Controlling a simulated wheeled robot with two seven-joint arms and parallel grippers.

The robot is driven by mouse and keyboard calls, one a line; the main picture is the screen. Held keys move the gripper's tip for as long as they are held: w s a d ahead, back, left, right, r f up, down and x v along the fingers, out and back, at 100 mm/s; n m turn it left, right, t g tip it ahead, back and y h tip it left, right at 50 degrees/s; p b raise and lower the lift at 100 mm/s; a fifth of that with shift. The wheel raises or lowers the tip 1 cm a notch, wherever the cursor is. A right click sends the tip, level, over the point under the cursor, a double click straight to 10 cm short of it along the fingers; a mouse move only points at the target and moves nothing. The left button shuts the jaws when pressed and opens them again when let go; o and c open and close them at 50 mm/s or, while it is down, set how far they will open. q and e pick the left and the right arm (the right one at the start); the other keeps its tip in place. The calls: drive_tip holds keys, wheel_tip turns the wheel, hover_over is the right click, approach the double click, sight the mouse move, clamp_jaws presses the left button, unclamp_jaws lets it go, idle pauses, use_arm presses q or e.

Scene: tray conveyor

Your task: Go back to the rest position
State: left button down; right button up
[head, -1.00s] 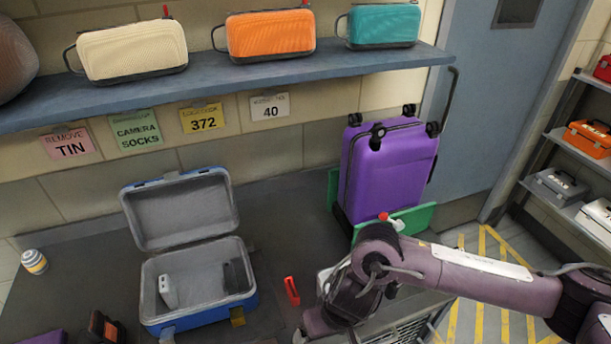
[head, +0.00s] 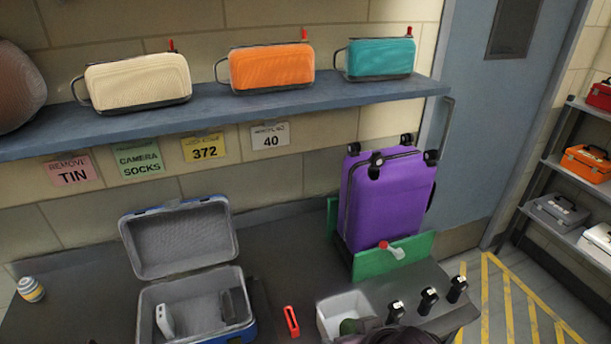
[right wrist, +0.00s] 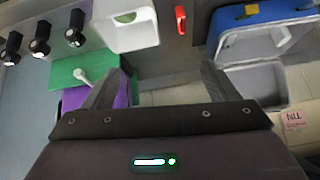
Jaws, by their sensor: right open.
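My right gripper (right wrist: 160,85) shows in the right wrist view with its two dark fingers spread wide and nothing between them. It is clear of the counter objects, which appear upside down in that view. In the head view only a dark part, likely of my right arm, shows at the bottom edge, in front of the white bin (head: 338,312). My left gripper is in neither current view. The open blue case (head: 180,272) stands on the counter with a white item (head: 164,320) and a dark item (head: 236,305) inside.
A purple suitcase (head: 385,200) stands by a green panel (head: 375,262). A red item (head: 291,320) lies between case and bin. Several black items, one here (head: 428,300), stand right of the bin. A shelf (head: 210,112) with bags hangs above.

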drive_tip(key=s+d+f+g+h, duration=0.2)
drive_tip(key=s+d+f+g, duration=0.25)
drive_tip(key=s+d, duration=0.5)
drive_tip(key=s+d+f+b+x, duration=0.15)
drive_tip(key=s+x, duration=0.25)
drive_tip(key=x, duration=1.3)
drive_tip(key=s+b+x, duration=0.3)
drive_tip(key=x, duration=1.3)
drive_tip(key=s+d+f+b, duration=0.2)
drive_tip(key=s+f, duration=0.8)
drive_tip(key=f, duration=0.1)
drive_tip(key=s+d+f+g+b, duration=0.1)
drive_tip(key=s+d+f+b, duration=0.1)
drive_tip(key=s+f, duration=0.8)
wheel_tip(320, 180, down, 2)
drive_tip(key=shift+d+f+h, duration=0.2)
drive_tip(key=shift+d+h, duration=0.1)
drive_tip(key=shift+d, duration=0.05)
drive_tip(key=shift+g, duration=0.25)
